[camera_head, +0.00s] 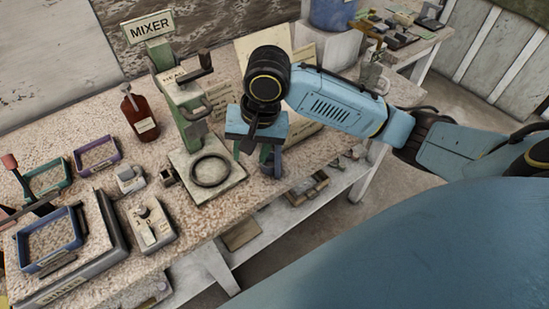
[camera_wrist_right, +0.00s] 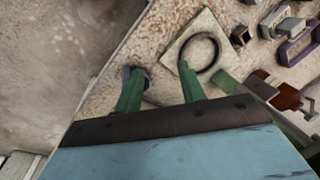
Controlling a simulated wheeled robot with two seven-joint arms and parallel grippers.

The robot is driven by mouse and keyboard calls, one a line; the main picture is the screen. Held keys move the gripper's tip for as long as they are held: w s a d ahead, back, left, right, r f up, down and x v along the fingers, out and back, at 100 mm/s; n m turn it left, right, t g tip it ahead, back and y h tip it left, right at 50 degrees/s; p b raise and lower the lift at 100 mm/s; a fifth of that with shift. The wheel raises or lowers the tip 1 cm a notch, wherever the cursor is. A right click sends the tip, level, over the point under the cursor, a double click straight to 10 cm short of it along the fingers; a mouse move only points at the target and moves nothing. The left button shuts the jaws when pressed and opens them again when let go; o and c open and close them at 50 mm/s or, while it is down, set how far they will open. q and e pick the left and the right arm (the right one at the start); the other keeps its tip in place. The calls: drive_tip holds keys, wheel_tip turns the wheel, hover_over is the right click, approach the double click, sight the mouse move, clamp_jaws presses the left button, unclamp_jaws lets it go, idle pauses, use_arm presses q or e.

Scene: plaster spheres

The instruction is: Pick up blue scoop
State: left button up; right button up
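My right gripper (camera_head: 258,160) reaches down over the worktable near its front edge, just right of the mixer stand. Its two green fingers are apart with a gap between them, and it also shows in the right wrist view (camera_wrist_right: 160,70). A small dark blue, rounded thing (camera_head: 272,164), which seems to be the blue scoop, sits by the fingers, partly hidden by them. In the right wrist view a blue-grey piece of it (camera_wrist_right: 143,73) shows at the left fingertip. I cannot tell whether they touch. My left gripper is not in view.
The mixer stand (camera_head: 190,115) with a dark ring on its base stands left of the gripper. A brown bottle (camera_head: 139,115), purple frame (camera_head: 97,155), green frame (camera_head: 45,180) and blue frame (camera_head: 50,240) are farther left. A lower shelf (camera_head: 275,225) holds small boxes.

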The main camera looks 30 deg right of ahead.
drive_tip(key=d+r+m, duration=0.1)
drive_tip(key=d+r, duration=0.1)
drive_tip(key=r, duration=0.1)
drive_tip(key=d+r+m+g+h, duration=0.1)
drive_tip(key=d+r+m, duration=0.1)
drive_tip(key=r, duration=0.1)
drive_tip(key=w+d+r+m+h, duration=0.1)
drive_tip(key=d+r+m, duration=0.1)
drive_tip(key=d+r, duration=0.1)
drive_tip(key=shift+f+m, duration=0.25)
drive_tip(key=shift+m, duration=0.15)
wheel_tip(320, 180, down, 7)
drive_tip(key=shift+f+b, duration=0.1)
drive_tip(key=shift+b, duration=0.45)
drive_tip(key=f+b, duration=0.1)
drive_tip(key=f, duration=0.4)
drive_tip(key=shift+d+f, duration=0.1)
drive_tip(key=shift+d, duration=0.1)
clamp_jaws()
